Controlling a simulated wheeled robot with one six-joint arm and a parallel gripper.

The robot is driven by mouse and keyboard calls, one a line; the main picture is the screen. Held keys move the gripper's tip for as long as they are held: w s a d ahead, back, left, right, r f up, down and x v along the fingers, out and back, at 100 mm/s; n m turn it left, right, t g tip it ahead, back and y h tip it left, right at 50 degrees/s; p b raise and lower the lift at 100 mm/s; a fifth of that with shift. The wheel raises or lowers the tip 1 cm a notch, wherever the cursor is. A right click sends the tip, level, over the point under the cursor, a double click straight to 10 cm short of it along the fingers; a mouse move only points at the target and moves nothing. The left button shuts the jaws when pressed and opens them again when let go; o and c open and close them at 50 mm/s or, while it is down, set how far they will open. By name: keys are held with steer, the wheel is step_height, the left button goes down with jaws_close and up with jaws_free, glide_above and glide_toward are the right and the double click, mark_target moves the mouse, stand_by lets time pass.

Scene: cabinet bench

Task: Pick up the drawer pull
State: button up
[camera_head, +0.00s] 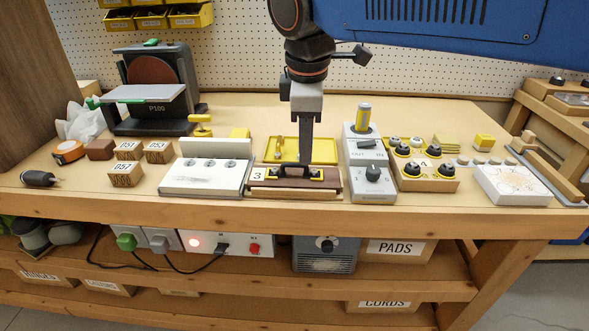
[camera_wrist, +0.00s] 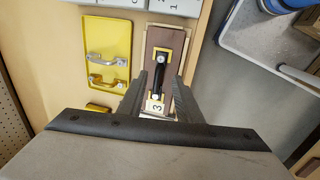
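A black drawer pull (camera_head: 288,167) sits on a brown block (camera_head: 262,181) near the bench's front edge, with yellow corner marks and a "3" label. In the wrist view the drawer pull (camera_wrist: 157,78) runs lengthwise between my gripper's two fingers, one on each side with gaps. My gripper (camera_head: 305,161) points down from above, close over the right part of the pull. In the wrist view my gripper (camera_wrist: 161,78) is open and holds nothing. I cannot tell the exact height of the fingertips over the block.
A yellow tray (camera_wrist: 118,35) with a silver handle (camera_wrist: 105,57) and a brass handle (camera_wrist: 103,83) lies behind the block. A white box (camera_head: 203,178) stands left, a grey dial unit (camera_head: 371,186) close right. A wooden block with knobs (camera_head: 428,185) and a sander (camera_head: 153,90) are farther off.

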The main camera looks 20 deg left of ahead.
steer(key=shift+w+a+f, duration=0.1)
steer(key=shift+w+f, duration=0.1)
steer(key=shift+f, duration=0.7)
steer(key=shift+w+a+f, duration=0.1)
steer(key=shift+w+f, duration=0.1)
steer(key=shift+f, duration=0.65)
steer(key=shift+w+a+f, duration=0.1)
steer(key=shift+w+f, duration=0.1)
steer(key=shift+f, duration=0.7)
jaws_close()
